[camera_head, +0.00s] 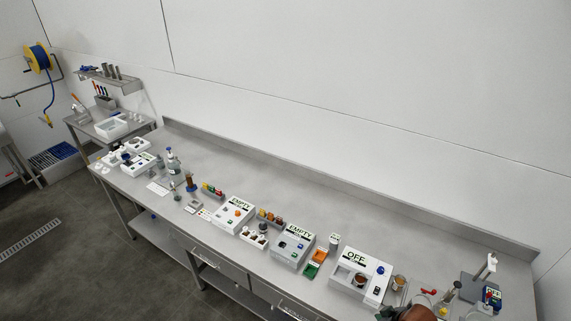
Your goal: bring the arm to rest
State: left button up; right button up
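Neither of my grippers can be made out in the head view, and no arm comes in from the left. A rounded reddish-brown shape (416,314) is cut off by the bottom edge; I cannot tell what it is. The long steel bench (330,206) runs from the upper left to the lower right. On it stand two white units with displays reading EMPTY, one on the left (234,214) and one on the right (292,246).
Small bottles, racks and coloured trays crowd the bench's front half; its back strip is mostly clear. A green tray (312,269) lies near the front edge. A stand (487,268) is at the right end. A side table (98,125) and yellow hose reel (40,58) are at far left.

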jog(key=s+d+r+m+h, duration=0.1)
jog(key=s+d+m+h, duration=0.15)
jog(key=s, duration=0.75)
jog(key=s+d+m+h, duration=0.1)
jog(key=s+d+m, duration=0.25)
jog(key=s, duration=0.65)
notch_tip(320, 180, down, 41)
jog(key=s+a+g+b, duration=0.1)
jog(key=a+g+b, duration=0.1)
jog(key=b, duration=0.9)
pick_arm(q)
notch_tip(320, 180, down, 20)
jog(key=s+b, duration=0.2)
jog(key=b, duration=0.6)
jog(key=shift+s+b, duration=0.35)
jog(key=shift+b, duration=0.05)
pick_arm(e)
jog(key=s+f, duration=1)
jog(key=f, duration=0.3)
jog(key=s+f+n+g, duration=0.1)
jog(key=s+f, duration=0.9)
jog(key=f, duration=0.3)
jog(key=shift+f+y, duration=0.35)
